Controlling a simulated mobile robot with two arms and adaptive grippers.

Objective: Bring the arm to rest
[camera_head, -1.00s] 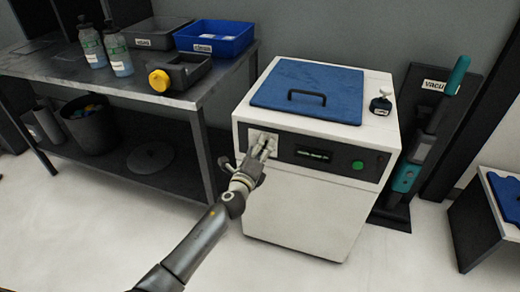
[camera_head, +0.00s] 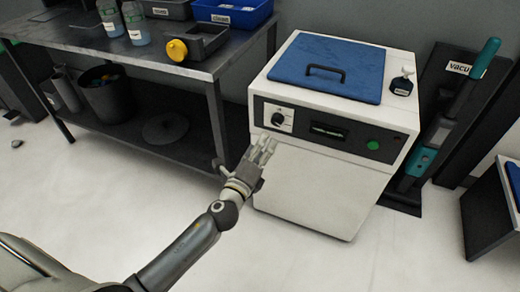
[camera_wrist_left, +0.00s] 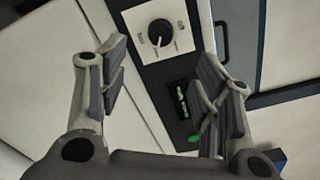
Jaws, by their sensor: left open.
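My left arm comes in from the lower left in the head view. Its gripper (camera_head: 262,150) is in front of the white machine (camera_head: 312,190), just below its control panel. In the left wrist view the gripper (camera_wrist_left: 165,85) is open, with nothing between its fingers. The dial (camera_head: 278,119) sits on a white plate on the panel; it also shows in the left wrist view (camera_wrist_left: 159,32), beyond the fingers. The panel has a dark display (camera_head: 327,131) and a green button (camera_head: 373,145). My right gripper is not in view.
A metal table (camera_head: 110,55) with bins and bottles stands at left. A vacuum rack (camera_head: 440,120) stands at right. Floor in front is clear.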

